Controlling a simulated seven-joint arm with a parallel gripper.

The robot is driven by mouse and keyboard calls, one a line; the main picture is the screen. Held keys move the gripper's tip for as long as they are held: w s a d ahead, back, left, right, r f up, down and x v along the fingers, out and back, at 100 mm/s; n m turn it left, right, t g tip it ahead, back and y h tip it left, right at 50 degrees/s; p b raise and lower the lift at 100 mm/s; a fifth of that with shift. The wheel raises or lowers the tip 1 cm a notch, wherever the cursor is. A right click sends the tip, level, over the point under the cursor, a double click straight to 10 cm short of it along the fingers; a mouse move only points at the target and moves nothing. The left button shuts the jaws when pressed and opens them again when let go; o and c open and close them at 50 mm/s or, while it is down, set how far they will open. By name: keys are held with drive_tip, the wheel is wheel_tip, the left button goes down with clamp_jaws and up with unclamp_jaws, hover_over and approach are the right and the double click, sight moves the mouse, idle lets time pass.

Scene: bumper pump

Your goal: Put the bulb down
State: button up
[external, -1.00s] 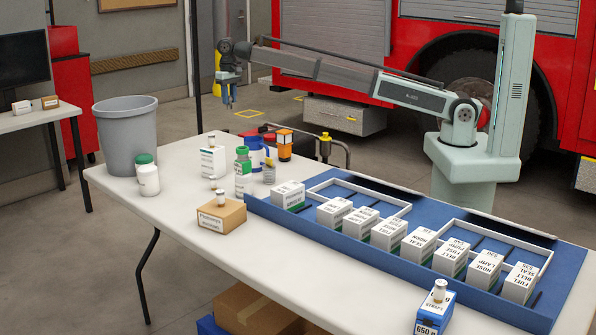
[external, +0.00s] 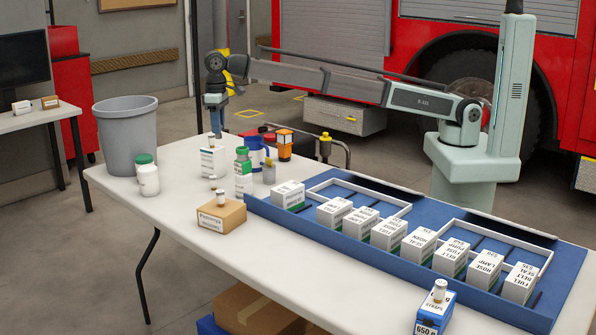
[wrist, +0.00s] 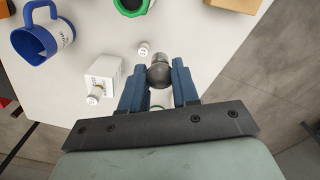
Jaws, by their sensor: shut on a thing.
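My gripper (wrist: 158,84) is shut on the bulb (wrist: 158,75), a dark grey round thing with a metallic end, between its blue fingers in the wrist view. In the external view my gripper (external: 216,128) is above the far left part of the white table (external: 130,186), near a white box (external: 212,162) with a small vial (external: 211,139) on top. The bulb cannot be made out clearly there.
A green-lidded bottle (external: 243,172), a blue mug (external: 254,150), an orange-black item (external: 284,146) and a white jar (external: 147,178) stand nearby. A brown box (external: 222,217) is nearer the camera. A blue tray (external: 262,209) with several white boxes fills the right. A grey bin (external: 126,135) is at left.

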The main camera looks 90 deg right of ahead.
drive_tip(key=s+a+n, duration=0.2)
drive_tip(key=s+a, duration=0.1)
drive_tip(key=a, duration=0.6)
drive_tip(key=s+a+n, duration=0.1)
drive_tip(key=s+a, duration=0.2)
drive_tip(key=a, duration=0.6)
drive_tip(key=s+a+n, duration=0.4)
drive_tip(key=s+a, duration=1)
drive_tip(key=a, duration=0.4)
drive_tip(key=s+a+n, duration=0.5)
drive_tip(key=s+a, duration=0.9)
drive_tip(key=a, duration=0.4)
drive_tip(key=shift+s+a+f, duration=0.1)
drive_tip(key=shift+f, duration=5.2)
drive_tip(key=shift+s+a+f, duration=0.1)
drive_tip(key=shift+f, duration=5.15)
drive_tip(key=o, duration=0.8)
drive_tip(key=shift+f, duration=0.1)
drive_tip(key=shift+o, duration=0.2)
